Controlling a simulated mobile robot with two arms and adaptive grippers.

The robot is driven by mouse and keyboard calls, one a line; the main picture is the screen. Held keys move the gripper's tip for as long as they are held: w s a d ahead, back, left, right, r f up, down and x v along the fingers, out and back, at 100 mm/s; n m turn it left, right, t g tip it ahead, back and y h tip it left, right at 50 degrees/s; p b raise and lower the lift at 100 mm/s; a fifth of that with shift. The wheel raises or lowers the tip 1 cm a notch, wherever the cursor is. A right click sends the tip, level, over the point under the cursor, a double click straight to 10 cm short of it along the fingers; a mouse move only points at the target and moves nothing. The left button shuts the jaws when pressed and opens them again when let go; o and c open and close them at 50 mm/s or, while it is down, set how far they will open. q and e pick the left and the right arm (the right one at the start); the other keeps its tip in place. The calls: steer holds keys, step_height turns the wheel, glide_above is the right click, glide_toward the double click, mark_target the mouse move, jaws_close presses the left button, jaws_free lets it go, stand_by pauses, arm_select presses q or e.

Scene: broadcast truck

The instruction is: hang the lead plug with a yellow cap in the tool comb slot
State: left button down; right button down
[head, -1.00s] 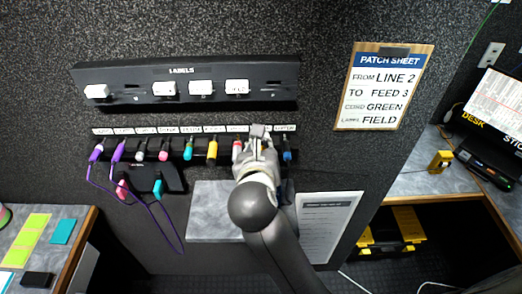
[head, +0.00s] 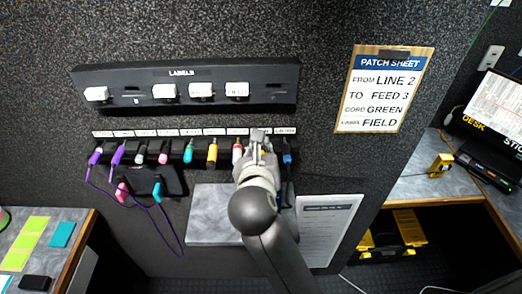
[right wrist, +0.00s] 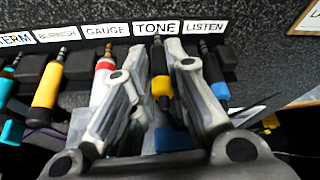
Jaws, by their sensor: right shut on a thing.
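The tool comb (head: 130,150) is a dark rail of slots on the wall, under a row of white name labels. My right gripper (head: 259,142) is at the comb near its right end. In the right wrist view its two fingers (right wrist: 160,88) are shut on a dark lead plug with a yellow cap (right wrist: 161,86). The plug stands roughly upright under the TONE label (right wrist: 156,28). I cannot tell whether it is seated in the slot. My gripper hides the plug in the head view. My left gripper is not in view.
A red-and-white tool (right wrist: 103,80) hangs close left of the gripper, and a blue-banded one (right wrist: 220,90) close right. A yellow tool (head: 212,152) and several others hang further left. The labels rack (head: 185,72) is above; a grey panel (head: 210,228) is below.

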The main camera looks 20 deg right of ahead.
steer(key=c, duration=1.3)
jaws_free()
steer(key=shift+c, duration=0.2)
steer(key=o, duration=1.1)
steer(key=shift+s+a, duration=0.1)
steer(key=shift+s, duration=0.1)
steer(key=shift+s+a, duration=0.2)
steer(key=shift+s, duration=0.45)
steer(key=shift+s+a, duration=0.15)
steer(key=shift+s, duration=0.45)
steer(key=s, duration=0.1)
steer(key=s+a, duration=0.1)
steer(key=s, duration=0.3)
steer(key=shift+a, duration=0.3)
steer(key=shift+w, duration=0.1)
